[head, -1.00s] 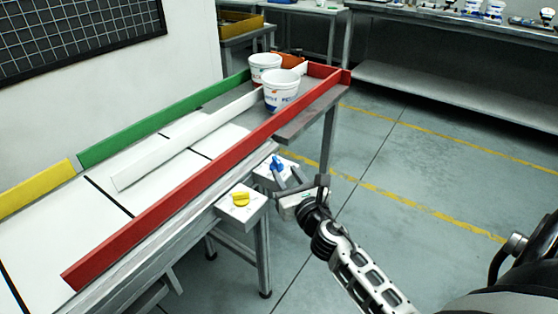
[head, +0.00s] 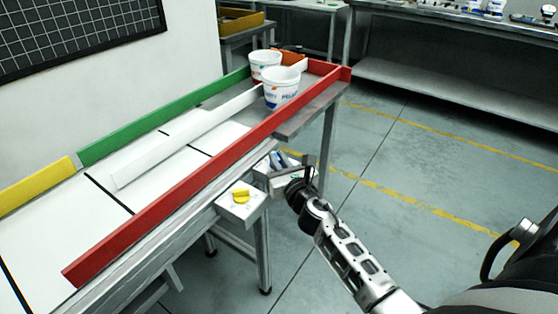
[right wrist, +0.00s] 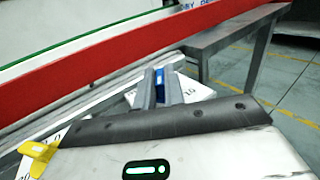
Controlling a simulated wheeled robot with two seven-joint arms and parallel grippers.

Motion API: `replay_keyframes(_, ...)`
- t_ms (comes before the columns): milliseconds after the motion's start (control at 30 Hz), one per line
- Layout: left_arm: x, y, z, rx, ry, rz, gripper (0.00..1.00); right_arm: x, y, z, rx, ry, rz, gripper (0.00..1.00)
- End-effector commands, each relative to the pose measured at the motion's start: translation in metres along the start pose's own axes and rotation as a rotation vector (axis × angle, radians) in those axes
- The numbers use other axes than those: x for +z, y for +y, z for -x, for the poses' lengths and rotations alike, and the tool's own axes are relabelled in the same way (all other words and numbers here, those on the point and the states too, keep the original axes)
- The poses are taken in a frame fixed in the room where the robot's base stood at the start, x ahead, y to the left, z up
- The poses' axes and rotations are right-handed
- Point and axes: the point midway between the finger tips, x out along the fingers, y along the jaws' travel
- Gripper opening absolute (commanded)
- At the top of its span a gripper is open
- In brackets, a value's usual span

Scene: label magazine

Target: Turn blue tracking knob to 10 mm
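The blue tracking knob (right wrist: 159,75) sits on a white dial box by the conveyor's side, and a "10" mark shows to the right of the fingers in the right wrist view. My right gripper (right wrist: 160,88) has its two grey fingers close together on either side of the knob, with blue filling the narrow gap. In the head view my right gripper (head: 280,160) is over the dial box (head: 262,170) and hides most of the knob. The knob's pointer and exact reading are hidden. My left gripper is not in view.
A yellow knob (head: 241,195) on its own white box (head: 238,212) stands just left of the blue one; it also shows in the right wrist view (right wrist: 38,155). A red rail (head: 205,180) runs above both boxes. Two white cups (head: 281,92) stand on the conveyor. The floor at right is clear.

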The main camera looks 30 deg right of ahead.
Motion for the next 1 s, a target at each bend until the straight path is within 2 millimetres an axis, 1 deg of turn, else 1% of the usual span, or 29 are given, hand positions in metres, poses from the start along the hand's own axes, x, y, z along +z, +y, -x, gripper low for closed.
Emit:
replay_keyframes(167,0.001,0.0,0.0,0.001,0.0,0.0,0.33,-0.001,-0.001,0.0,0.019,0.001,0.004,0.0)
replay_keyframes(367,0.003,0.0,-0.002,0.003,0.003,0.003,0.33,-0.001,-0.004,0.0,0.101,0.0,0.009,0.0)
replay_keyframes(667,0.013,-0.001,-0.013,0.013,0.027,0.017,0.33,-0.006,-0.007,-0.001,0.348,0.001,0.009,0.0)
replay_keyframes(800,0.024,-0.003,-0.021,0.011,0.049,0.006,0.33,-0.009,-0.009,-0.002,0.481,0.0,0.009,0.0)
replay_keyframes(867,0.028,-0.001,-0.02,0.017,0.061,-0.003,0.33,-0.01,-0.01,-0.003,0.538,-0.001,0.009,0.0)
replay_keyframes(967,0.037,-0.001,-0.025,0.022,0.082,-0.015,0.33,-0.011,-0.011,-0.004,0.63,-0.001,0.008,0.0)
replay_keyframes(1000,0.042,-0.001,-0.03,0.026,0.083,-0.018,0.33,-0.011,-0.012,-0.004,0.666,-0.002,0.008,0.0)
